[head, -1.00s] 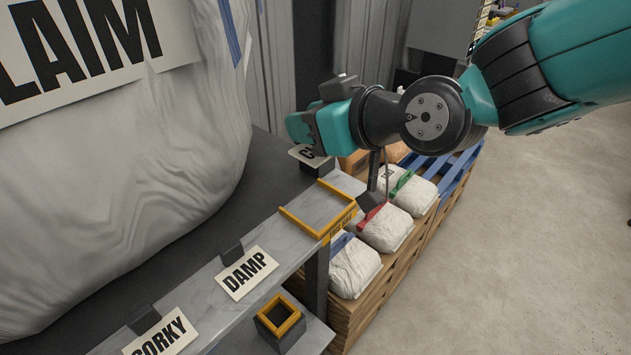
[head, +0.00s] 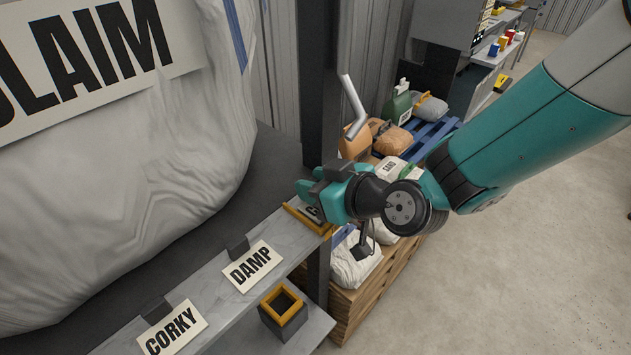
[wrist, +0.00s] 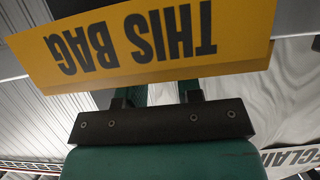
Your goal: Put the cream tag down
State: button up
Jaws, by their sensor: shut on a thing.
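The cream tag (head: 311,213) shows only as a sliver with part of a dark letter, at the far end of the shelf. My gripper (head: 310,198) is shut on it and hides most of it. The tag is low over the yellow-edged frame (head: 296,219) on the grey shelf; I cannot tell whether it touches the surface. In the wrist view, a yellow strip (wrist: 150,45) reading "THIS BAG", upside down, crosses in front of my gripper and hides the fingertips and tag.
Cream cards reading DAMP (head: 253,267) and CORKY (head: 172,330) stand along the shelf (head: 215,275). A yellow-rimmed dark box (head: 283,318) sits lower. A huge white sack (head: 130,170) fills the left. Bags on a wooden pallet (head: 365,300) lie beyond the shelf.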

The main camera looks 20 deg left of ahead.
jog(key=shift+f, duration=0.15)
jog(key=o, duration=1)
jog(key=shift+c, duration=0.2)
jog(key=shift+d+r, duration=0.15)
jog(key=shift+r, duration=0.1)
jog(key=s+d+r+m+g+h+b, duration=0.1)
jog(key=s+d+r+m+h, duration=0.1)
jog(key=s+d, duration=0.3)
jog(key=s+d+r+m+g+h+b, duration=0.2)
jog(key=s+d, duration=0.3)
jog(key=d, duration=0.9)
jog(key=s+d+r+m+g+h+b, duration=0.1)
jog(key=s+d+r+m+g+h, duration=0.1)
jog(key=d, duration=0.8)
jog(key=s+r+h, duration=0.1)
jog(key=s+h, duration=0.1)
jog(key=s, duration=0.1)
jog(key=shift+r+m+b, duration=0.25)
jog(key=shift+m+b, duration=0.05)
jog(key=shift+b, duration=0.1)
jog(key=shift+s, duration=0.1)
